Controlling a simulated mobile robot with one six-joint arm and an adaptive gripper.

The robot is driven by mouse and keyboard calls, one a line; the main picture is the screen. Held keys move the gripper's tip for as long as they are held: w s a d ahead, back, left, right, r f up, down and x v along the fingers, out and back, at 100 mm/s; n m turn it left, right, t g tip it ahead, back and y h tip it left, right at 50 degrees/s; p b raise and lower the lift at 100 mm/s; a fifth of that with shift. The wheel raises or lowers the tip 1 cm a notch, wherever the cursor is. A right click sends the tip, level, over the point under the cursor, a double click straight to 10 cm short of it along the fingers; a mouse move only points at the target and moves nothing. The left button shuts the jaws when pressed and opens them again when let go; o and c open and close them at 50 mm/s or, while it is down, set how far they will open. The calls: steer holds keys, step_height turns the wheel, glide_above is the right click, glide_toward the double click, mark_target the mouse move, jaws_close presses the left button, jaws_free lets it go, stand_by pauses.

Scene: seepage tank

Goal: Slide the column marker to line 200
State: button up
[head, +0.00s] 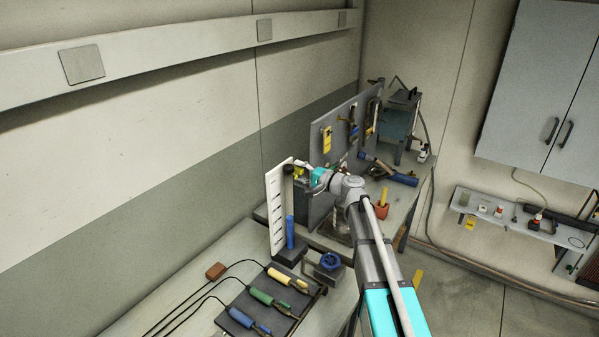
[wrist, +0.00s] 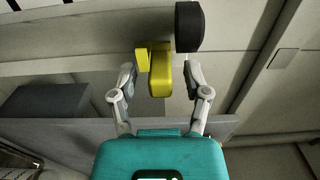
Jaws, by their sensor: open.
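The column marker, a yellow piece, shows in the wrist view (wrist: 161,78) between the two fingers of my gripper (wrist: 160,82). The fingers are spread, with a gap seeming to remain on each side of it. In the head view the yellow marker (head: 298,170) is small and partly hidden by my gripper (head: 304,173), high up by the white scale board (head: 275,205). The board has dark marks, but their numbers are too small to read. A blue column (head: 290,232) stands in front of the board. A dark round cap (wrist: 190,27) is just beyond the marker.
A grey tool panel (head: 325,150) stands behind my gripper.

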jaws_close()
stand_by(0.3)
step_height(320, 180, down, 11)
steer(key=b, duration=1.1)
jaws_free()
stand_by(0.3)
